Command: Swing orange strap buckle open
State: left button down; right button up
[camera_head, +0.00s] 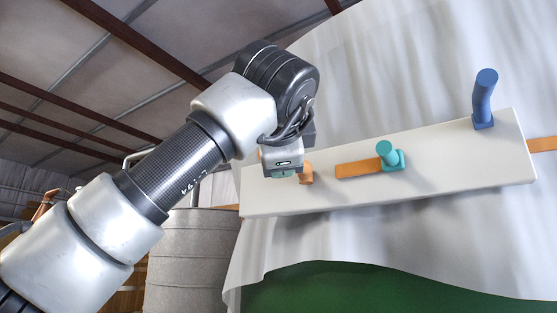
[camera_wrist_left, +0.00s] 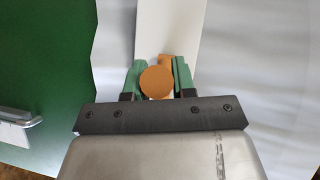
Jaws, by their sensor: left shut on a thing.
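The orange strap buckle (camera_head: 306,173) is at the left end of a long white board (camera_head: 440,187), partly hidden behind my left gripper (camera_head: 284,174). In the left wrist view its round orange end (camera_wrist_left: 157,82) sits between the two green fingers of my left gripper (camera_wrist_left: 158,72). The fingers are shut on it. More of the orange part shows just beyond the round end, against the white board. Whether the buckle has swung is hard to tell from here. My right gripper is in neither view.
A teal buckle (camera_head: 388,154) with an orange strap (camera_head: 358,169) is mid-board, and a blue upright handle (camera_head: 484,98) is at the right. White cloth (camera_head: 330,245) hangs behind and below, over a green surface (camera_head: 370,290). A grey ribbed barrel (camera_head: 190,260) stands lower left.

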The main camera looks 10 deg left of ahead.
pick_arm(q)
jog(key=shift+d+f, duration=0.1)
jog(key=shift+f, duration=0.1)
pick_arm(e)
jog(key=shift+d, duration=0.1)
pick_arm(q)
jog(key=c, duration=1.1)
grip_release()
jog(key=shift+o, duration=0.9)
jog(key=shift+s+d+r, duration=0.1)
jog(key=shift+s+r, duration=0.05)
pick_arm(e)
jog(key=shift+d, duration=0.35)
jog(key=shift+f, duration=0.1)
pick_arm(q)
jog(key=shift+s, duration=0.2)
jog(key=s+d+r+b, duration=0.1)
jog(key=s+b, duration=0.2)
jog(key=s, duration=0.7)
jog(key=shift+r, duration=0.25)
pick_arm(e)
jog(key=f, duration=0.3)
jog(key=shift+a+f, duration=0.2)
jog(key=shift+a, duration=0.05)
pick_arm(q)
jog(key=shift+s, duration=0.1)
